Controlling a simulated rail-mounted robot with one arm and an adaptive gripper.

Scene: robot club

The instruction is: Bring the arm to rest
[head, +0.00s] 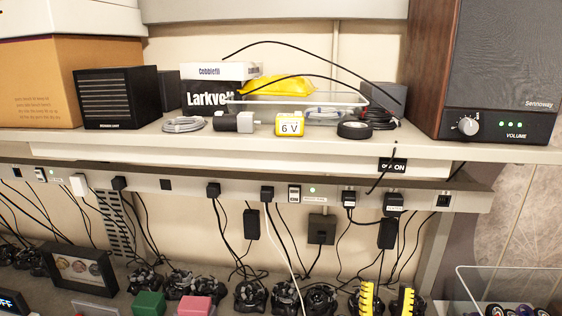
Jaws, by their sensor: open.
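My gripper and arm do not show in the head view, so where they are cannot be seen. The view faces a white shelf (300,148) with small items on it. A power strip (170,186) with plugs and adapters runs below the shelf edge.
On the shelf stand a brown box (38,83), a black box (117,97), a yellow 6 V battery (289,124), black tape (355,130) and a large speaker (495,65). Cables hang below. A lower surface holds small wheeled robots, a green block (148,304) and a clear bin (510,288).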

